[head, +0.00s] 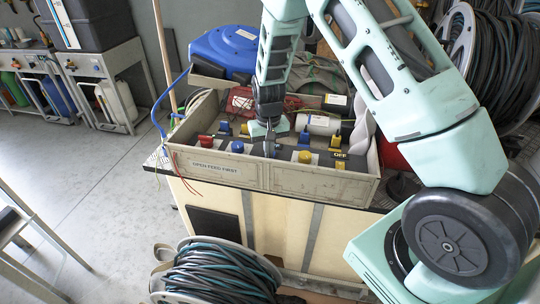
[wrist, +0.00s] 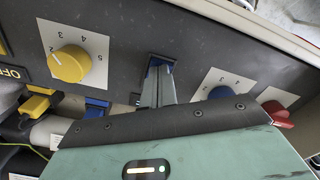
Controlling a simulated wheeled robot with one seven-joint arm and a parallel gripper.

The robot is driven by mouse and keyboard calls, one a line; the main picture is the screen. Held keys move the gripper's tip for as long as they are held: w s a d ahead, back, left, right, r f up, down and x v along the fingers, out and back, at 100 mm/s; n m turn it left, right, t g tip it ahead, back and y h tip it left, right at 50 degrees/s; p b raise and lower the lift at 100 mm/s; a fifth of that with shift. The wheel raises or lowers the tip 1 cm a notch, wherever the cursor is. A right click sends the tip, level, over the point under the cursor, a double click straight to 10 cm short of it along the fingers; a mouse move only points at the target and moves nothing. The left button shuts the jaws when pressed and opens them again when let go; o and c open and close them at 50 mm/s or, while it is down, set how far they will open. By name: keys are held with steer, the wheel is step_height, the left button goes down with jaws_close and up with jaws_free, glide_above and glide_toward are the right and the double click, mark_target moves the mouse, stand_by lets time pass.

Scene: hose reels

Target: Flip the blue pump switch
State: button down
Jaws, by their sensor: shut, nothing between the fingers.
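The blue pump switch (wrist: 153,61) appears to be the small dark-framed rocker on the grey panel in the wrist view. Slivers of blue show beside my fingers, which cover most of it. My gripper (wrist: 159,70) is shut and empty, its tips at the switch; touching or just above, I cannot tell. In the head view my gripper (head: 268,138) points down into the panel box, between a blue knob (head: 237,146) and a yellow knob (head: 305,156). The switch is hidden there, and its position cannot be read.
A red knob (head: 206,141) sits at the panel's left end and a yellow OFF label (head: 340,154) at its right. Behind lie a white cylinder (head: 318,124) and a blue hose reel (head: 222,52). The box's raised front wall (head: 225,172) stands close to my gripper.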

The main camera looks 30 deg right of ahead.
steer(key=shift+f, duration=0.2)
steer(key=shift+r, duration=0.1)
steer(key=shift+r+p, duration=2.8)
steer(key=shift+r, duration=0.65)
steer(key=s+a+r+n+y, duration=0.1)
steer(key=s+a+r+n, duration=0.1)
steer(key=s+a+r, duration=0.5)
steer(key=s+a+r+n, duration=0.2)
steer(key=s+a+r, duration=0.25)
steer(key=a, duration=0.45)
steer(key=s+a+r+n, duration=0.2)
steer(key=s+r+n, duration=0.1)
steer(key=s, duration=0.7)
steer(key=s+a+r+n, duration=0.2)
steer(key=s+r+n, duration=0.1)
steer(key=s, duration=0.7)
steer(key=shift+a+r+n, duration=0.3)
steer(key=shift+r, duration=0.1)
